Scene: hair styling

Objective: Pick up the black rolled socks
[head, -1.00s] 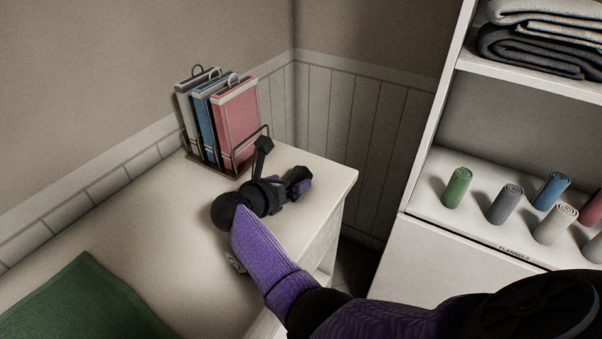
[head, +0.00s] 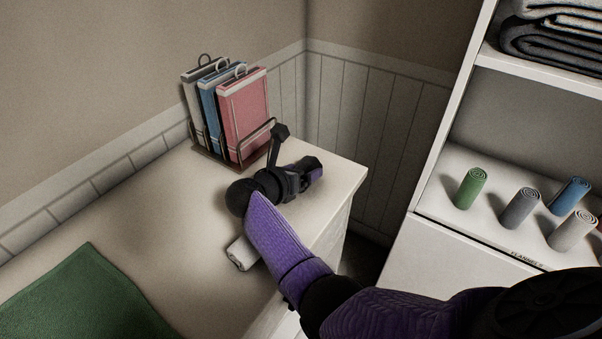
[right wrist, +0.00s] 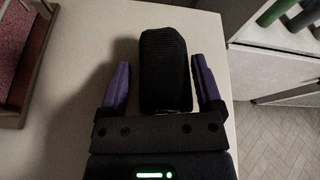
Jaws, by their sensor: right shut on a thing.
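The black rolled socks (right wrist: 164,75) show in the right wrist view as a ribbed black roll between the two purple fingers. My right gripper (right wrist: 165,64) is shut on them, over the pale tabletop. In the head view my right gripper (head: 309,168) is near the tabletop's far right corner, just right of the wire rack. The socks are hard to make out there against the dark gripper. My left gripper is not in view.
A wire rack (head: 234,163) holds grey, blue and red folders (head: 243,108) close to my right gripper. A pale roll (head: 240,253) lies partly behind my right arm. A green cloth (head: 85,300) lies front left. Rolled cloths (head: 471,188) stand on a shelf at right.

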